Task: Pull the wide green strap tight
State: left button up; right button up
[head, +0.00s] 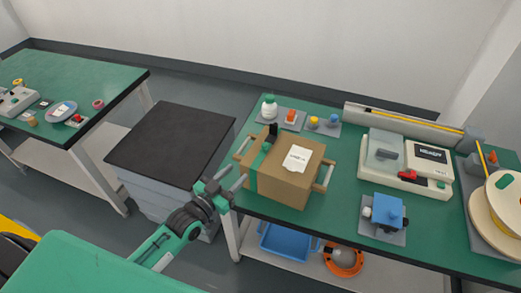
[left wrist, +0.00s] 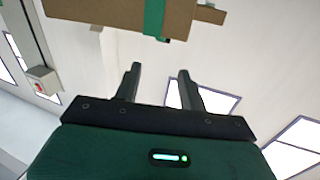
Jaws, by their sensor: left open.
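The wide green strap (head: 254,176) runs down the left side of a cardboard box (head: 283,193) on the green table. A small black piece (head: 273,129) stands at the strap's upper end. My right gripper is not in view.
A white machine (head: 405,165), a blue device (head: 386,212) and a large reel (head: 503,200) stand to the right. A black-topped cabinet (head: 168,145) stands left, beyond a floor gap.

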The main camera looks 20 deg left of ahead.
aim_at(263, 147)
pick_arm(q)
jog(key=p+x, duration=0.2)
jog(key=x, duration=0.9)
jog(key=shift+w+d, duration=0.1)
jog(key=shift+w, duration=0.25)
jog(key=shift+p+x, duration=0.3)
jog(key=shift+x, duration=0.55)
grip_shut()
